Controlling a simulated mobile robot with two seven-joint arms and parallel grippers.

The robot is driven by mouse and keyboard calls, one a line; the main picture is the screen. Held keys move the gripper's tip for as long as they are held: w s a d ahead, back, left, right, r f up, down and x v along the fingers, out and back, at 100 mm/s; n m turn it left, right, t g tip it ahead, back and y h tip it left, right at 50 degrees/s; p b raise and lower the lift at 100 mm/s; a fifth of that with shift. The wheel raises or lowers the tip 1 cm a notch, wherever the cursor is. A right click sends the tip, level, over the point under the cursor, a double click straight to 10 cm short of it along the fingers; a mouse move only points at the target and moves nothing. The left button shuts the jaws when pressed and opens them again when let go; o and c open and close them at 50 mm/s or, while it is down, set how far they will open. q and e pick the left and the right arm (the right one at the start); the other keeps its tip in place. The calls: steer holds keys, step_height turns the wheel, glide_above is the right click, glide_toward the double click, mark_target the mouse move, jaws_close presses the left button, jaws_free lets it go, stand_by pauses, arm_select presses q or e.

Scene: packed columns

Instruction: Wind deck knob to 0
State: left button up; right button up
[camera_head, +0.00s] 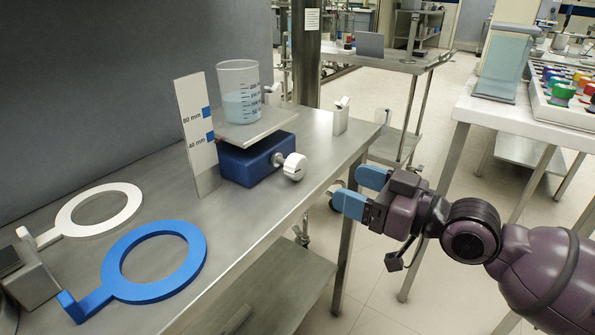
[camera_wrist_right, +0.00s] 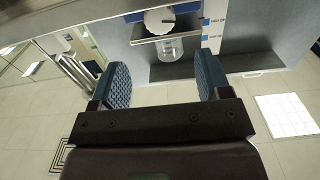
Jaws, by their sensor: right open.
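A blue lab jack (camera_head: 247,163) stands on the steel bench, with a pale round knob (camera_head: 294,166) on its right side. Its deck (camera_head: 258,130) is raised off the blue body and appears near the 40 mm mark of the upright scale (camera_head: 198,130). A beaker (camera_head: 238,85) of pale blue liquid stands on the deck. My right gripper (camera_head: 352,188) is open and empty, off the bench edge and to the right of the knob, apart from it. In the right wrist view the knob (camera_wrist_right: 159,20) shows upside down beyond the open fingers (camera_wrist_right: 163,78). My left gripper is not in view.
A blue ring (camera_head: 195,245) and a white ring (camera_head: 65,222) with handles lie on the near-left bench. A small pale block (camera_head: 341,118) stands behind the knob near the bench edge. A grey wall backs the bench. Open floor separates it from the white table (camera_head: 520,122).

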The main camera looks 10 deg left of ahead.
mark_target(301, 167)
steer(key=x, duration=1.1)
steer(key=shift+r, duration=0.1)
steer(key=shift+d, duration=0.1)
steer(key=c, duration=0.9)
steer(key=shift+s+n+b, duration=0.1)
steer(key=shift+n+b, duration=0.25)
steer(key=shift+n, duration=1.05)
steer(key=o, duration=0.9)
steer(key=p+v, duration=0.1)
steer(key=v, duration=0.9)
steer(key=shift+d, duration=0.35)
